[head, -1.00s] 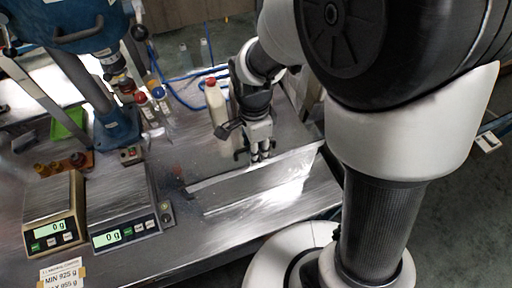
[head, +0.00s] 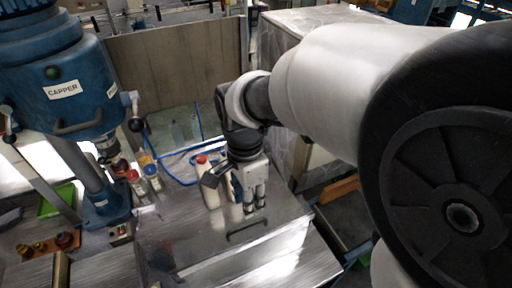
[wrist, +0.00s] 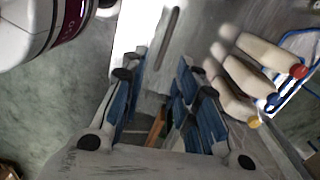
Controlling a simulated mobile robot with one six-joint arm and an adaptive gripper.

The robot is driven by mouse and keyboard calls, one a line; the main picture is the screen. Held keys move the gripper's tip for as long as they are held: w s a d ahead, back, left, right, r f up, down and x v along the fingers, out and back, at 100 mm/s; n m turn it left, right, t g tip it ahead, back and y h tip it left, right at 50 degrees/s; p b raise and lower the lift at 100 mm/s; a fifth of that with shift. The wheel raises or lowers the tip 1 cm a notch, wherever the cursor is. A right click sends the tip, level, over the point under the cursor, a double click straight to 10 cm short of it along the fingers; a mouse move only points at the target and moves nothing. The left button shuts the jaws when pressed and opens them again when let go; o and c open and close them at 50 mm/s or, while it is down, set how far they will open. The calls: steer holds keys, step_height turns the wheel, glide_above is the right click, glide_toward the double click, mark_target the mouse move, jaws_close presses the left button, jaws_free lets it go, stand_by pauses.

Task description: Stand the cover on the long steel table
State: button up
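The cover (head: 225,263) is a bright steel piece with a dark bar handle (head: 247,230) on top. It appears to rest on the long steel table (head: 165,222), though the shiny surfaces blend and its outline is hard to tell. My gripper (head: 252,209) is above the handle, apart from it, pointing down. In the wrist view, my gripper's blue-padded fingers (wrist: 160,108) are spread with nothing between them. The handle also shows in the wrist view (wrist: 168,38), beyond the fingers and clear of them.
A white bottle with a red cap (head: 205,183) stands close left of my gripper; the wrist view shows several capped bottles (wrist: 248,78). The blue capper (head: 70,80) and small bottles (head: 148,178) are at the left. Blue tubing (head: 172,160) runs behind.

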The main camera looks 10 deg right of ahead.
steer(key=s+d+r+n+t, duration=0.2)
steer(key=s+d+r+n, duration=0.1)
steer(key=s+d+n, duration=0.2)
steer(key=s+d+r+n+t, duration=0.3)
steer(key=s+d+r+n, duration=0.1)
steer(key=s+n, duration=0.3)
steer(key=shift+s+d+r+n, duration=0.35)
steer(key=shift+d+n, duration=0.15)
steer(key=shift+n, duration=0.4)
steer(key=shift+f, duration=0.1)
